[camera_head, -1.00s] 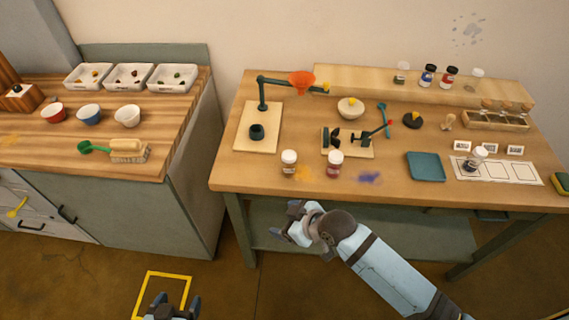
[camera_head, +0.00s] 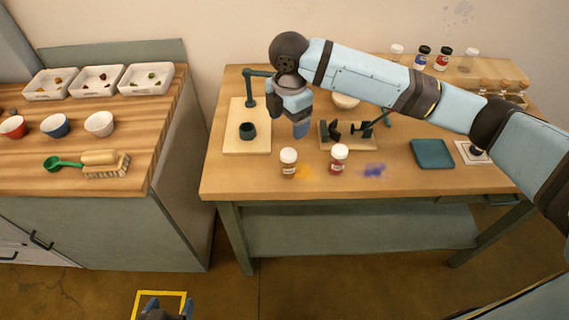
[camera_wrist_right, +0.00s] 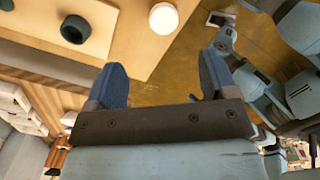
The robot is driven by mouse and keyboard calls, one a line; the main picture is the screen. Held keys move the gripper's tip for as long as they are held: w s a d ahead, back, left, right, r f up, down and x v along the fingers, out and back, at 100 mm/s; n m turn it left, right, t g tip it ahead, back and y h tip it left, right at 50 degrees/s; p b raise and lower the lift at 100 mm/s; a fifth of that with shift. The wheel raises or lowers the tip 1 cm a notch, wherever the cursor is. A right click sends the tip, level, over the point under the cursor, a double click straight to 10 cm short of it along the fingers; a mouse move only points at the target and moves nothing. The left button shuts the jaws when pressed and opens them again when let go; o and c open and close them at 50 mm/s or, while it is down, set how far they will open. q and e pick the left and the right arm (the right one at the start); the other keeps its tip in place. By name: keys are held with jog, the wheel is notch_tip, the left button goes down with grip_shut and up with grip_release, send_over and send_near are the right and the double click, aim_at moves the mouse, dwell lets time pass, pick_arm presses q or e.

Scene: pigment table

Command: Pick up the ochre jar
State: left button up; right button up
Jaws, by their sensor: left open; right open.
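The ochre jar (camera_head: 288,163), with a white lid and brownish contents, stands upright near the front edge of the wooden table, beside an ochre smear. A white-lidded jar, seemingly the same one, shows at the top of the right wrist view (camera_wrist_right: 163,18), beyond the fingers. My right gripper (camera_head: 301,130) is over the table, behind and above the jar in the head view, pointing down. In the wrist view its two blue fingers (camera_wrist_right: 163,65) are apart with nothing between them. My left gripper (camera_head: 166,309) is open and empty, low at the bottom edge of the head view.
A jar with red contents (camera_head: 338,159) stands close to the right of the ochre jar. A stand board (camera_head: 236,143) with a dark ring (camera_head: 247,131) lies to the left. A teal tray (camera_head: 432,154) is further right. My right arm covers part of the table's back.

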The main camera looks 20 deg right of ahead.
aim_at(288, 154)
notch_tip(288, 154, down, 8)
jog(key=shift+d+f, duration=0.1)
jog(key=shift+s+a+f, duration=0.1)
jog(key=shift+s+f, duration=0.05)
jog(key=shift+f, duration=1.2)
jog(key=shift+s+a+f, duration=0.1)
jog(key=shift+s+f, duration=0.05)
jog(key=shift+f, duration=1.15)
jog(key=c, duration=1)
jog(key=shift+r, duration=0.1)
